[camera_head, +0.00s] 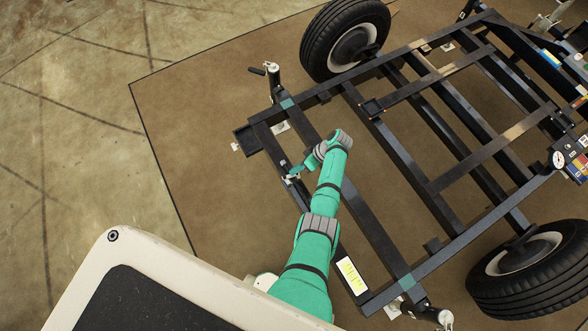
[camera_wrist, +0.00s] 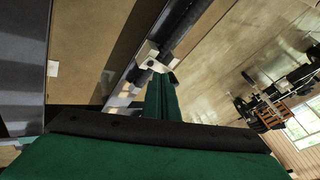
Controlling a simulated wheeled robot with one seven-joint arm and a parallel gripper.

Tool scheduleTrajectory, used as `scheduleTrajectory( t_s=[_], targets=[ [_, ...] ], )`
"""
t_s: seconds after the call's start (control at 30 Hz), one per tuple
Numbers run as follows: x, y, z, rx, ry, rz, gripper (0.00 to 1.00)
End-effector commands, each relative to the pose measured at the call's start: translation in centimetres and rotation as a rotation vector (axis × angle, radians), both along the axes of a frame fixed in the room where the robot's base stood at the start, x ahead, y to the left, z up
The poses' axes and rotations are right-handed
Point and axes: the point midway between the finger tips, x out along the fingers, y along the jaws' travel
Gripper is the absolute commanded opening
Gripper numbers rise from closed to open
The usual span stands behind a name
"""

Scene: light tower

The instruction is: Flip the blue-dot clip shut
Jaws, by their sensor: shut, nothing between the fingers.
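My green gripper (camera_head: 294,174) reaches down to the dark trailer frame's end rail (camera_head: 274,153), left of my forearm in the head view. In the wrist view the fingers of my gripper (camera_wrist: 160,84) are together, with nothing held between them. A small pale metal fitting (camera_wrist: 148,54) on the dark rail lies right at the fingertips; contact cannot be told. It may be the clip, but no blue dot can be made out on it. My wrist and fingers hide part of this spot in the head view.
A crank jack (camera_head: 273,82) stands at the frame's upper corner, another (camera_head: 428,314) at the lower corner. Tires (camera_head: 345,40) flank the frame. A yellow-green label (camera_head: 351,275) sits on the rail. The brown mat left of the frame is clear.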

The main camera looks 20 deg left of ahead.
Motion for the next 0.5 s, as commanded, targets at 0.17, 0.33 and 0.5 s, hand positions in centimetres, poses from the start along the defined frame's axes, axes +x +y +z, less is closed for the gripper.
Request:
scheduleTrajectory(
  t_s=[0.17,0.33,0.5],
  targets=[
    [0.06,-0.06,0.01,0.000,0.000,0.000,0.00],
    [0.13,-0.09,0.03,0.000,-0.001,0.000,0.00],
    [0.79,-0.41,0.05,-0.001,0.000,-0.001,0.00]
  ],
)
